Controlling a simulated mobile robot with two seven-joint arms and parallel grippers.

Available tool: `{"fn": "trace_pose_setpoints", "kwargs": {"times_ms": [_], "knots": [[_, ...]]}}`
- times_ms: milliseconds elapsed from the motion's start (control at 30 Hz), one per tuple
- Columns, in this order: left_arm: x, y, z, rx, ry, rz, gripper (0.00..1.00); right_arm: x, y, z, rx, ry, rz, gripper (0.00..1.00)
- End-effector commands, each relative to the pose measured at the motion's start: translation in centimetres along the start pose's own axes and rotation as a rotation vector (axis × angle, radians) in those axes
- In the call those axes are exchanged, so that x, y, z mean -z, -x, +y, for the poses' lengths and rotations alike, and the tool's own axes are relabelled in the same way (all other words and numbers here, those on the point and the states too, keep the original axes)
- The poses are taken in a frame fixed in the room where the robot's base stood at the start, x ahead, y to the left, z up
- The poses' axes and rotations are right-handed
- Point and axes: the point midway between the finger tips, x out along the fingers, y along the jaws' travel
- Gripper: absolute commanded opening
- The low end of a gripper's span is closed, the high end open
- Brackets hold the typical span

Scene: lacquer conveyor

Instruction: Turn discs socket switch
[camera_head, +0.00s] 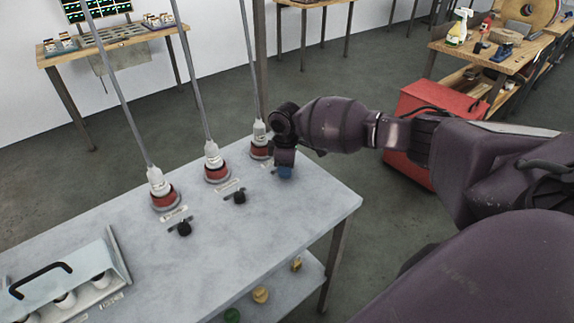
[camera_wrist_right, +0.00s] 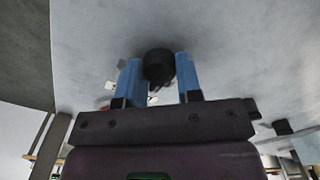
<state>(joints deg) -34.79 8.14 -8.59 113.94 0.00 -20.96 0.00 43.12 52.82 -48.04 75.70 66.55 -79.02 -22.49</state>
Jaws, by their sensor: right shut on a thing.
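Three sockets with red bases and white plugs stand in a row on the grey table (camera_head: 215,250): a left one (camera_head: 165,195), a middle one (camera_head: 217,168) and a right one (camera_head: 260,148). A black rotary switch sits in front of the left socket (camera_head: 184,228) and another in front of the middle one (camera_head: 239,196). My right gripper (camera_head: 285,171) is at the switch of the right socket, which it hides in the head view. In the right wrist view its blue fingers are shut on that black knob (camera_wrist_right: 159,66). My left gripper is out of view.
A tilted case (camera_head: 70,280) with a black handle and white bulb-like items stands at the table's left front. A red cabinet (camera_head: 425,100) stands on the floor behind my right arm. Grey poles rise from the sockets. The table's front middle is clear.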

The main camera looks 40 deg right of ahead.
Motion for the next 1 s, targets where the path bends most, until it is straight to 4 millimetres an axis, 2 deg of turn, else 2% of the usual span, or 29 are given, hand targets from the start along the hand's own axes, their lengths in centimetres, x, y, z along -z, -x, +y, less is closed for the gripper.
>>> {"fn": "trace_pose_setpoints", "kwargs": {"times_ms": [200, 500, 1000], "knots": [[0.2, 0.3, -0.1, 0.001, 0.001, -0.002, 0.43, 0.0, 0.1, 0.0, 0.001, 0.182, 0.002, 0.09], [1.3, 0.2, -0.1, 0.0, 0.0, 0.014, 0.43, 0.0, 0.1, 0.0, 0.0, 0.36, 0.001, 0.09], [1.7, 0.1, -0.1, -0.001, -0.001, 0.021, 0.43, 0.0, 0.0, 0.0, 0.0, 0.44, 0.001, 0.09]]}}
